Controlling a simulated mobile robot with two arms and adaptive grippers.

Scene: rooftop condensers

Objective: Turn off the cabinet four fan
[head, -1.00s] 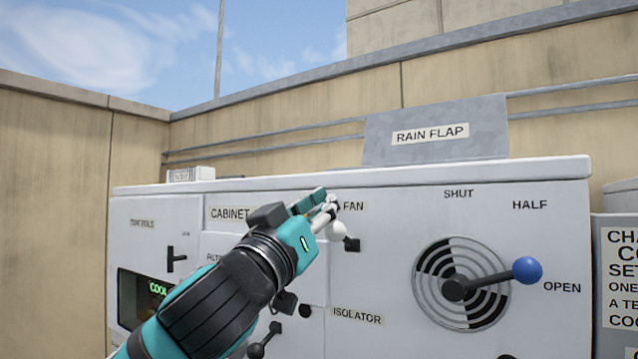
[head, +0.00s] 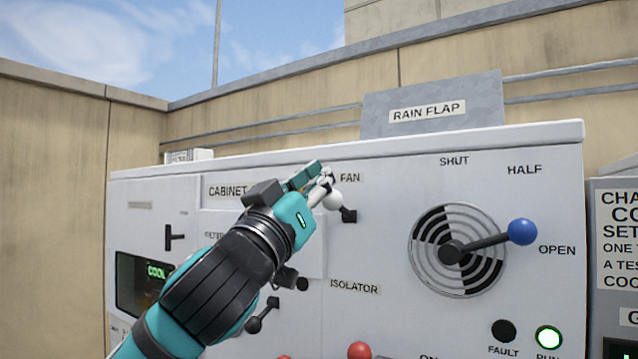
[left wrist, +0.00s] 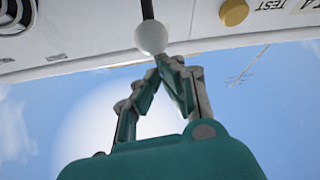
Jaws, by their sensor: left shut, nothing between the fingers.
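The cabinet (head: 382,240) is a pale grey panel with FAN and ISOLATOR labels; its number is hidden behind my arm. The fan switch is a dark lever with a white ball knob (head: 332,200), just below the FAN label (head: 350,178). The knob also shows in the left wrist view (left wrist: 152,37). My left gripper (head: 322,176) is shut and empty, its fingertips (left wrist: 163,62) right at the knob; I cannot tell whether they touch it. My right gripper is not in view.
A blue-knobbed rain flap lever (head: 522,232) points toward OPEN. A green RUN lamp (head: 548,338) is lit beside a dark FAULT lamp (head: 504,330). A red knob (head: 360,350) shows at the bottom edge.

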